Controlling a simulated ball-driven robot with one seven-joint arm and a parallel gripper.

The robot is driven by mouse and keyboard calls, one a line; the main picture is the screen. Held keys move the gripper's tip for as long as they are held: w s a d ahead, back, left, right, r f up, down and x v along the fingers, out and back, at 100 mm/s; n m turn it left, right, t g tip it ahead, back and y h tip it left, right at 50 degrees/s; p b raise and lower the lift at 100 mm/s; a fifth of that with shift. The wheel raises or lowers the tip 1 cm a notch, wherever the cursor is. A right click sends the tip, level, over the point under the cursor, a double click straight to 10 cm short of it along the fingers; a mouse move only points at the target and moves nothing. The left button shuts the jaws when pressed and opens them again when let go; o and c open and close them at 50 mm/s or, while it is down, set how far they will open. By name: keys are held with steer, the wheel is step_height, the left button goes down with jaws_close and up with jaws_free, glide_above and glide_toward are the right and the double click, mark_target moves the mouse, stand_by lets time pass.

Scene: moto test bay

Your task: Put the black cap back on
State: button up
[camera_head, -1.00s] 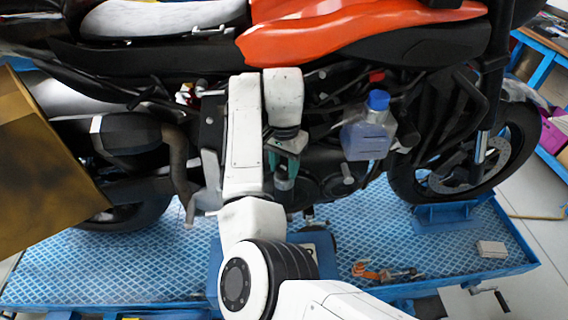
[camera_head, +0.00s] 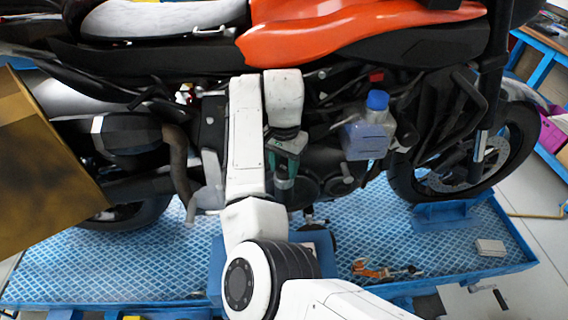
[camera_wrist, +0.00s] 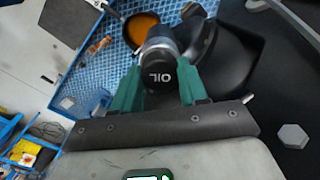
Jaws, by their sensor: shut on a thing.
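The black cap (camera_wrist: 158,74), marked OIL in white letters, sits between the green fingers of my gripper (camera_wrist: 158,91) in the wrist view. The fingers are shut on its sides. A grey metallic collar (camera_wrist: 157,46) shows just beyond the cap; I cannot tell whether the cap is seated on it. In the head view my gripper (camera_head: 284,170) points down in front of the motorcycle's engine (camera_head: 320,165). The cap is too small there to make out clearly.
A clear bottle with a blue lid (camera_head: 377,100) stands right of my gripper. A blue lift platform (camera_head: 120,265) lies below the motorcycle. A brown box-like panel (camera_head: 40,165) blocks the left.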

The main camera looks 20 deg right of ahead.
mark_target(284, 168)
steer(key=o, duration=1.5)
steer(key=shift+o, duration=0.2)
steer(key=shift+r, duration=0.1)
steer(key=shift+w+r, duration=0.1)
steer(key=shift+r, duration=0.6)
steer(key=shift+r+p, duration=0.3)
steer(key=shift+r, duration=2.4)
